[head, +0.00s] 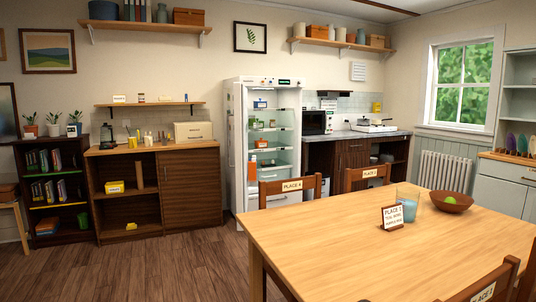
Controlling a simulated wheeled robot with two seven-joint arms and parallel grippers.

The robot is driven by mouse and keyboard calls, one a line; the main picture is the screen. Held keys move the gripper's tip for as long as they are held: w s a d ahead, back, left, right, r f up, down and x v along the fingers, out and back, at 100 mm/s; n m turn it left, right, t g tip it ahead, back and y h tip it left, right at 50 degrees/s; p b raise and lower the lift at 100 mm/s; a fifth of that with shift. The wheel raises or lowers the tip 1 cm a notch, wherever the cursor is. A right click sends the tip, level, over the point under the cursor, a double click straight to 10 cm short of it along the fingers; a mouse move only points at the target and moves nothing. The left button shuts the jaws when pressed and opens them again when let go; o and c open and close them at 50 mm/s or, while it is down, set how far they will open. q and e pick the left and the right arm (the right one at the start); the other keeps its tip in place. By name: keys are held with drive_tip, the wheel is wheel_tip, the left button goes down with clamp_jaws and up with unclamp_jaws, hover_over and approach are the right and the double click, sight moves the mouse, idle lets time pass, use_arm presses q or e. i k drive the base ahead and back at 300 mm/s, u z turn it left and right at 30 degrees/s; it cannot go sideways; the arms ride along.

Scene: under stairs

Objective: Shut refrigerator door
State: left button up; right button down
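A white refrigerator (290,83) stands against the back wall, left of the kitchen counter. Its lit inside, with shelves and several items, shows from the front, so it stands open. The tall white panel (236,150) at its left looks like the door swung outward, seen at a steep angle; how far it is open I cannot tell exactly. A chair back hides part of the refrigerator's lower front. Neither of my grippers is in view.
A wooden table (340,235) fills the right foreground, with a chair (290,188) between it and the refrigerator. A brown cabinet (190,185) stands left of the refrigerator. The wooden floor (150,270) at the left front is clear.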

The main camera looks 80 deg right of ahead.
sight(240, 95)
drive_tip(key=z, duration=1.8)
drive_tip(key=i, duration=3.4)
drive_tip(key=z, duration=2.5)
